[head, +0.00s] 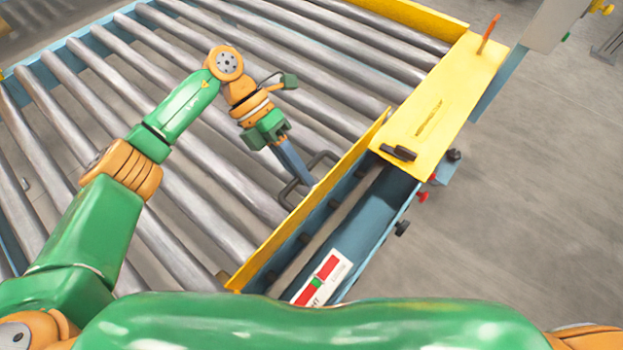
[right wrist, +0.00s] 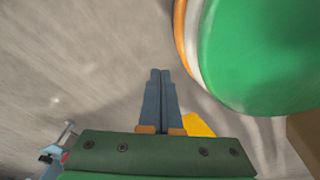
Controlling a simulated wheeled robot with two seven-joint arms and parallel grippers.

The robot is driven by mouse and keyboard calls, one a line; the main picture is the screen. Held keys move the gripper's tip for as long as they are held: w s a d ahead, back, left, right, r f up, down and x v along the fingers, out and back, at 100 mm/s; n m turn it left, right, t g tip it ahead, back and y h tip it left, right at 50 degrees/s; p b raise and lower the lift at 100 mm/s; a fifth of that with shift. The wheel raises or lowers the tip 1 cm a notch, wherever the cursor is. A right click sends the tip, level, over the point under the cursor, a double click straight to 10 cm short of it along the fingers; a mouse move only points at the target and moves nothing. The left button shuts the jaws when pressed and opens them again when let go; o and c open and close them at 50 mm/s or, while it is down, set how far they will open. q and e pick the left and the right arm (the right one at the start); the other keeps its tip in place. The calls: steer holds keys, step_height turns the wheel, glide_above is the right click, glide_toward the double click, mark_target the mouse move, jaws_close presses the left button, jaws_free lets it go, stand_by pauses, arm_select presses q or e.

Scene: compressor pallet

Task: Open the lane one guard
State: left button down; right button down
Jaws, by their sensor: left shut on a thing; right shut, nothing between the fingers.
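The lane guard is a long yellow-edged panel (head: 270,258) standing along the right side of the roller lane, with a dark bar handle (head: 290,190) on its roller side. I cannot tell exactly how far the guard is swung. My left gripper (head: 307,180) reaches over the rollers and is shut on the handle; its fingertips hide part of the bar. My right gripper (right wrist: 160,75) is shut and empty in the right wrist view, above the grey floor and away from the guard. It does not show in the head view.
Metal rollers (head: 190,190) fill the lane. A yellow cover plate (head: 430,115) with a black latch-like piece and an orange rod stands right of the guard. A blue channel holds a label (head: 322,280) with red and green marks. Open floor (head: 540,200) lies to the right.

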arm_select(q)
steer(key=shift+w+a+f, duration=0.4)
steer(key=shift+a, duration=0.15)
arm_select(e)
steer(key=shift+w+f, duration=0.45)
steer(key=shift+s, duration=0.1)
